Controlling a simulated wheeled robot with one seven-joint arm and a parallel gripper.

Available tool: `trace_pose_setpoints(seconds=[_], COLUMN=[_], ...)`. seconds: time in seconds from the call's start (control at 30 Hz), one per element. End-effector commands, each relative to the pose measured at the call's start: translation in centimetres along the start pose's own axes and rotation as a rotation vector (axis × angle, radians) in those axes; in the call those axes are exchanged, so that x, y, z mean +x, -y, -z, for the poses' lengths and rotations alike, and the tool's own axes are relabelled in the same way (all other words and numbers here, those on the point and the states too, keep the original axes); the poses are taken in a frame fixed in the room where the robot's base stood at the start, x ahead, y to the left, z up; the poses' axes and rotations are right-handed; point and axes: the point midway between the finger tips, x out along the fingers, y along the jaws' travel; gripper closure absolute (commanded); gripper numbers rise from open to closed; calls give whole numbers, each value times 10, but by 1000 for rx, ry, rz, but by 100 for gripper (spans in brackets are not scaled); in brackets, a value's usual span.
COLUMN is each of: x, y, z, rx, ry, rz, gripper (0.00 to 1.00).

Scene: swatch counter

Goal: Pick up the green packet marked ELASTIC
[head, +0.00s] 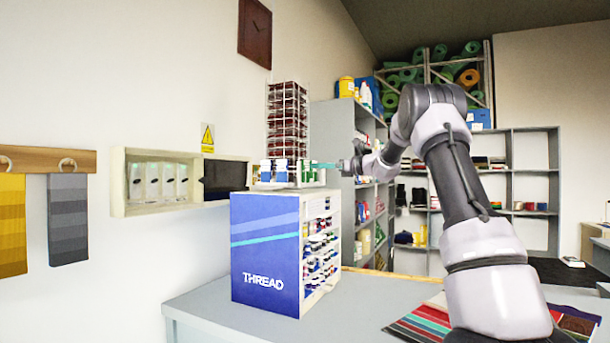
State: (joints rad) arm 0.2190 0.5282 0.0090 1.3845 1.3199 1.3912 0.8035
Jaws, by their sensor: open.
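Small packets stand in the lowest front row of a wire rack (287,118) on top of the blue THREAD cabinet (264,250). The ones at the left look dark blue and white, and a green one (304,171) shows at the right end of the row. They are too small for me to read ELASTIC on any of them. My gripper (322,165) is at the right side of this row, level with the packets, pointing left. It is open, and a thin teal strip shows at its tip. I cannot tell whether it touches a packet.
A wall box (165,208) with white holders is left of the rack. Yellow (12,225) and grey (68,220) swatches hang further left. The grey counter (365,300) is clear in front of the cabinet's right side. Striped samples (420,322) lie at the right, and shelves stand behind.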

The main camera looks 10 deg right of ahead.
Motion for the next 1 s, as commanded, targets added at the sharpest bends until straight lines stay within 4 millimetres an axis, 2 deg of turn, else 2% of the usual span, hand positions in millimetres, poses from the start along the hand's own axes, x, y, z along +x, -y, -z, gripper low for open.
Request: trace_pose_setpoints(seconds=[0.3, 0.53, 0.57, 0.6, 0.73, 1.0], x=[44, 48, 48, 48, 48, 48], y=[0, 1, 0, 0, 0, 0], z=[1, 1, 1, 1, 1, 0], rx=[0, 0, 0, 0, 0, -1], ry=[0, 0, 0, 0, -1, 0], rz=[-3, 0, -1, -1, -1, -1], gripper=[30, 30, 34, 49, 99, 99])
